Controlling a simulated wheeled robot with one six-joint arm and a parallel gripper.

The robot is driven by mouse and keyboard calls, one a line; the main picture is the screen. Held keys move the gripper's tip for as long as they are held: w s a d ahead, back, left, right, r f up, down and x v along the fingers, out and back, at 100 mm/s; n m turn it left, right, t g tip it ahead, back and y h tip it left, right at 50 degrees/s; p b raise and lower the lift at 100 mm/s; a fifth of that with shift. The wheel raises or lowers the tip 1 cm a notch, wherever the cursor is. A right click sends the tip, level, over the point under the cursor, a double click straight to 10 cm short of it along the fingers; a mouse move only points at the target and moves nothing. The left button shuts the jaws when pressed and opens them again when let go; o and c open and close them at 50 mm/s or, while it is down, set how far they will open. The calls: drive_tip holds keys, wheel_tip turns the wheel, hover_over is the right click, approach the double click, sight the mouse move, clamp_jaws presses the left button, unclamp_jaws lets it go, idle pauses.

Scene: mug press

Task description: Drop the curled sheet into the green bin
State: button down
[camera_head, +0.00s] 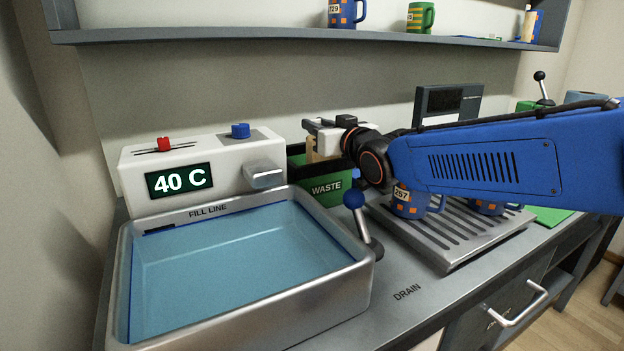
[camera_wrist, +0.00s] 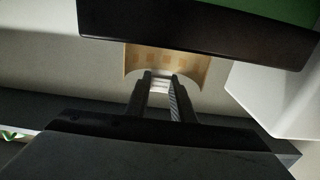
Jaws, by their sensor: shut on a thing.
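The curled sheet (camera_wrist: 183,62) is tan with a row of orange squares. My gripper (camera_wrist: 162,82) is shut on its edge in the wrist view. In the head view a tan strip of the sheet (camera_head: 311,150) hangs below my gripper (camera_head: 311,133), at the green bin. The green bin (camera_head: 326,192), marked WASTE, has a dark rim and stands behind the basin's right corner. The bin's green also shows at the top right of the wrist view (camera_wrist: 290,8). I cannot tell whether the sheet is inside the bin's opening or just beside it.
A water basin (camera_head: 363,290) with a 40 C control box (camera_head: 137,180) stands left of the bin. A blue-knobbed lever (camera_head: 355,200) rises in front of it. A drain rack (camera_head: 455,250) with orange-patterned blue mugs (camera_head: 408,206) is at right. A shelf (camera_head: 250,38) runs above.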

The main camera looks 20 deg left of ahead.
drive_tip(key=c, duration=1.4)
unclamp_jaws()
drive_tip(key=shift+c, duration=0.2)
drive_tip(key=v, duration=1.7)
drive_tip(key=shift+s, duration=0.2)
drive_tip(key=shift+d, duration=0.25)
